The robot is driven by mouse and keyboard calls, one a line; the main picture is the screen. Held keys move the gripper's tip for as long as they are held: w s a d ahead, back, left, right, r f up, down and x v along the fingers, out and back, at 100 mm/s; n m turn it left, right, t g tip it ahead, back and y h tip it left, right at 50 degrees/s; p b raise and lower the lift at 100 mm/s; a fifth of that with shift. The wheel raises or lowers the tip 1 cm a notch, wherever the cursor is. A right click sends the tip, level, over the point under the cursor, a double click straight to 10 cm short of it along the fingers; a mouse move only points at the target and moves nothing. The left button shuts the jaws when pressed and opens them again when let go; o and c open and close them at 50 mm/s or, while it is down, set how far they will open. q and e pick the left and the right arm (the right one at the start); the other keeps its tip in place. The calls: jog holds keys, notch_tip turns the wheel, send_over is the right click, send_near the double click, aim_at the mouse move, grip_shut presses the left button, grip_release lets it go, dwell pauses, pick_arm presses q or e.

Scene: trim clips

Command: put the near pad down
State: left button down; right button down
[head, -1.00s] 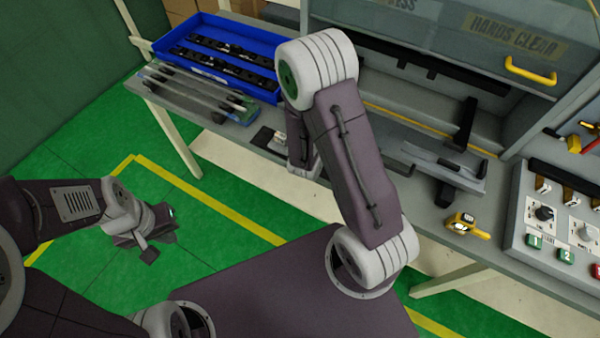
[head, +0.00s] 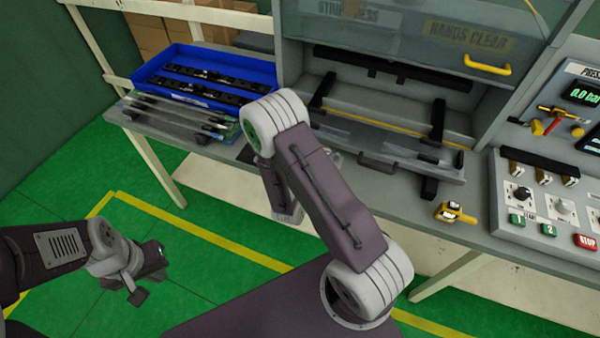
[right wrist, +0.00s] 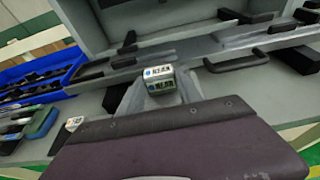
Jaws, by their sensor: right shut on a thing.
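In the right wrist view a small white block with a printed label (right wrist: 159,79), too small to read for sure, sits between the grey fingers of my right gripper (right wrist: 158,92). That gripper is shut on it, in front of the press's sliding tray. Whether the block touches the bench cannot be told. A second small white block (right wrist: 73,123) lies on the bench to the left. In the head view my right arm hides its gripper and the held block. My left gripper (head: 138,284) hangs over the green floor, away from the bench; its jaw opening is unclear.
The grey press tray (head: 390,150) with a dark handle stands behind. A blue bin (head: 205,80) and a rack of strips (head: 175,118) are at the left. A yellow tool (head: 453,212) and a button panel (head: 545,205) are at the right.

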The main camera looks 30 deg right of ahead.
jog(key=w+a+f, duration=0.1)
jog(key=w, duration=0.1)
jog(key=w+a+f, duration=0.2)
jog(key=shift+a+p, duration=0.2)
jog(key=shift+p, duration=0.15)
jog(key=shift+w+a+f, duration=0.2)
jog(key=shift+a+f, duration=0.05)
jog(key=shift+a, duration=0.15)
notch_tip(320, 180, down, 4)
jog(key=shift+d+f+p, duration=0.1)
jog(key=shift+p, duration=0.2)
jog(key=shift+w, duration=0.1)
jog(key=shift+f, duration=0.1)
jog(key=c, duration=0.8)
grip_release()
